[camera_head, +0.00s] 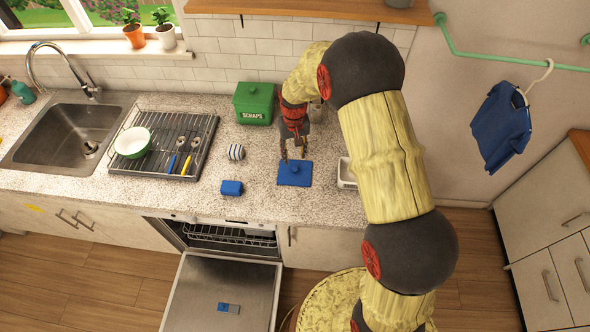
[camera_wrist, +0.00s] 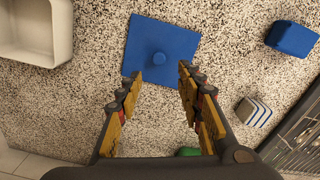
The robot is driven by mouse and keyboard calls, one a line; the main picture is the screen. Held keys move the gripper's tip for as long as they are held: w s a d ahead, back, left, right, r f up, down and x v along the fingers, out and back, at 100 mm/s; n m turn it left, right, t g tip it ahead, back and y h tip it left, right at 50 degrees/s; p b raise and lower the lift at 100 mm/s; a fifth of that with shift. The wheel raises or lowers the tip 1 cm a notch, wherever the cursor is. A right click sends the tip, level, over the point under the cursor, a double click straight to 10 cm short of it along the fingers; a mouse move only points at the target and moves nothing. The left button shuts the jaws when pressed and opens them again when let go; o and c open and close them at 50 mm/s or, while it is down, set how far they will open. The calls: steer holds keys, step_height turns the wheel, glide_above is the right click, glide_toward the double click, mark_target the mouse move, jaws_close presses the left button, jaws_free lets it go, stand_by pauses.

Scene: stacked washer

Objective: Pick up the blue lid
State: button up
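My gripper (camera_head: 293,155) is above the counter at the lid's back edge in the head view. In the wrist view my gripper (camera_wrist: 160,78) is open, its two fingers apart and nothing between them.
A green scraps bin (camera_head: 253,103) stands behind. A white tray (camera_wrist: 28,57) lies right of the lid in the head view. The dishwasher door (camera_head: 221,293) hangs open below.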

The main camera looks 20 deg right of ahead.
mark_target(295, 168)
steer(key=f, duration=0.7)
steer(key=shift+s, duration=0.3)
steer(key=shift+c, duration=0.5)
steer(key=c, duration=0.8)
jaws_close()
